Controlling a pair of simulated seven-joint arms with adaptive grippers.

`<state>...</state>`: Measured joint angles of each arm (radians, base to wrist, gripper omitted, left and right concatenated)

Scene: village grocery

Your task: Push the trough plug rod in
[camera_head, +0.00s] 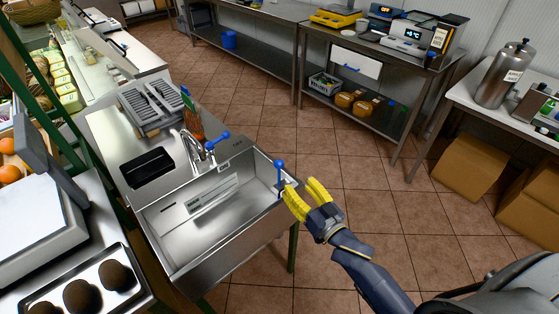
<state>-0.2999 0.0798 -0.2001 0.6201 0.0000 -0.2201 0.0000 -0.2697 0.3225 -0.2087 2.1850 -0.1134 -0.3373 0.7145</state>
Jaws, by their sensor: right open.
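The trough (226,250) is a steel sink basin in the middle left of the head view, and it looks empty. A thin upright rod with a blue knob (279,164), which looks like the plug rod, stands at the trough's right rim. My right gripper (299,188), with yellow fingers, is open just right of the rod, its fingertips pointing up towards it. One finger overlaps the rim near the rod's foot; I cannot tell whether it touches. The rod's lower end is hidden. My left gripper is not in view.
A tap with a blue lever (217,137) stands at the trough's back edge. Cardboard boxes (473,168) sit at the right. The tiled floor right of the trough is clear.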

